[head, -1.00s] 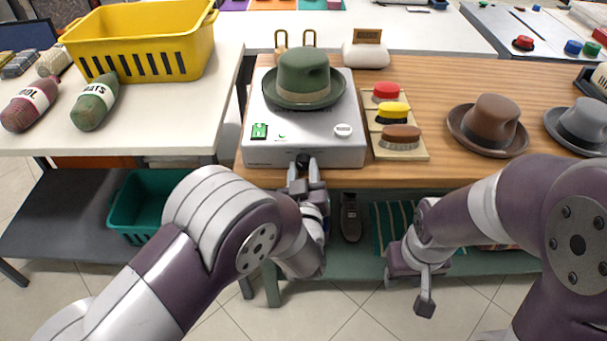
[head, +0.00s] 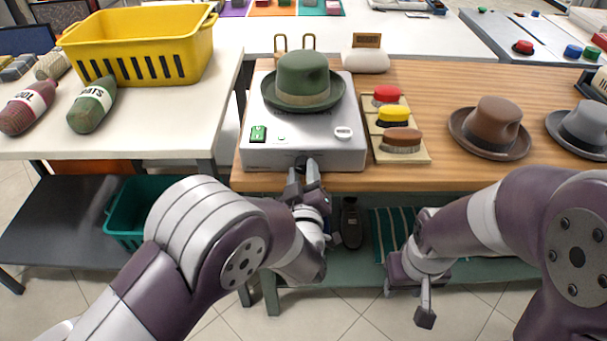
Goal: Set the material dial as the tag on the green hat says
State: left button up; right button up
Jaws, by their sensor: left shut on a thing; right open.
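The green hat (head: 303,78) sits upright on top of a silver machine (head: 318,125). I cannot make out a tag on the hat. My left gripper (head: 305,174) is at the front face of the machine, low down, shut on a small dark knob there, which appears to be the material dial (head: 302,162). The fingers cover most of the knob, and its marks and setting cannot be read. My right gripper (head: 425,300) is open and empty, low in front of the table, away from the machine.
A green switch (head: 258,133) and a white knob (head: 343,132) are on the machine's top. A brush tray (head: 385,155) stands close on its right, then a brown hat (head: 491,127) and a grey hat (head: 582,125). A yellow basket (head: 140,45) is on the left table.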

pick_arm(q)
jog(key=o, duration=1)
jog(key=shift+o, duration=0.2)
jog(key=s+p, duration=0.1)
jog(key=s, duration=1.1)
jog(key=shift+s, duration=0.35)
jog(key=shift+w, duration=0.1)
